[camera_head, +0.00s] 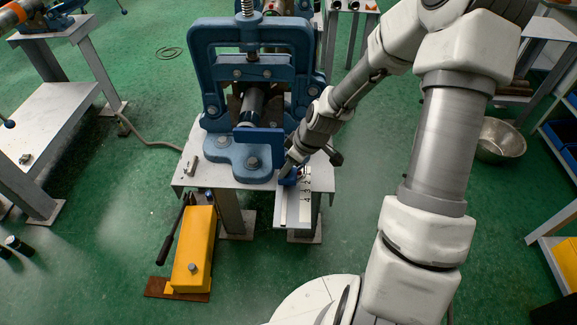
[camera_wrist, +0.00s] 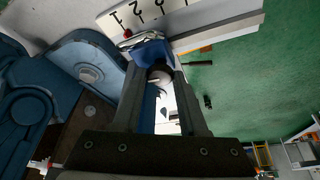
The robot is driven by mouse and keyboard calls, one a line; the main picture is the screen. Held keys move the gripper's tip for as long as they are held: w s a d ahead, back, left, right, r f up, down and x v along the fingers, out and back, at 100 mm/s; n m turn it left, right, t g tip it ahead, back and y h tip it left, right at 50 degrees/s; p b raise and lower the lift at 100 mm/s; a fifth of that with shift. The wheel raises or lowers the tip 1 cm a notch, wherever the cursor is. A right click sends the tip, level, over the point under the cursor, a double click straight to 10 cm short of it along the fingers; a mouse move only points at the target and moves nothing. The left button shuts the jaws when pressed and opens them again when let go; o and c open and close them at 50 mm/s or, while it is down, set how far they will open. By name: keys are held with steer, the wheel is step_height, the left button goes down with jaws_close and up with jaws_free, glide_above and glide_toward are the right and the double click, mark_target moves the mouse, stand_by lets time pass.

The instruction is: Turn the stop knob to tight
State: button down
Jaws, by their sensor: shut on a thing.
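The dark round stop knob (camera_wrist: 160,73) sits between my fingertips in the wrist view, on the near side of a small blue stop block (camera_wrist: 150,52). My gripper (camera_wrist: 161,80) is shut on the knob, one finger on each side. The fingers hide part of it, and no tight or loose marking shows. In the head view my gripper (camera_head: 291,170) reaches down to the blue stop block (camera_head: 288,180) on the rail. The rail carries a white numbered scale (camera_head: 306,196), also seen in the wrist view (camera_wrist: 150,14), where a small red mark shows by the 1.
The blue pipe vise (camera_head: 252,72) stands on its grey table (camera_head: 210,180) right behind the rail. A yellow pump unit (camera_head: 195,250) with a black lever lies on the floor in front. A metal bowl (camera_head: 500,140) is at right. Green floor is open between.

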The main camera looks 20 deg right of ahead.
steer(key=m+b, duration=0.1)
steer(key=m, duration=0.1)
steer(key=m+h+b, duration=0.1)
steer(key=m, duration=0.1)
steer(key=shift+s+a+f+t, duration=0.1)
steer(key=shift+a+f+t, duration=0.1)
steer(key=shift+t, duration=0.2)
steer(key=m+b, duration=0.1)
steer(key=m+h, duration=0.1)
steer(key=m, duration=0.1)
steer(key=shift+s+a+r+b, duration=0.1)
steer(key=shift+a+r+b, duration=0.1)
steer(key=shift+b, duration=0.15)
steer(key=shift+a+r+m+h+p, duration=0.1)
steer(key=shift+m+h+p, duration=0.4)
steer(key=shift+m, duration=0.4)
steer(key=m+h+p, duration=0.1)
steer(key=m+p, duration=0.2)
steer(key=p, duration=0.1)
steer(key=shift+r, duration=0.1)
steer(key=m+h+p, duration=0.1)
steer(key=m+p, duration=0.2)
steer(key=p, duration=0.1)
steer(key=shift+a, duration=0.1)
steer(key=shift+f+m+p, duration=0.25)
steer(key=shift+m+p, duration=0.05)
steer(key=shift+m, duration=0.1)
steer(key=shift+c, duration=2.2)
jaws_free()
steer(key=shift+h, duration=0.3)
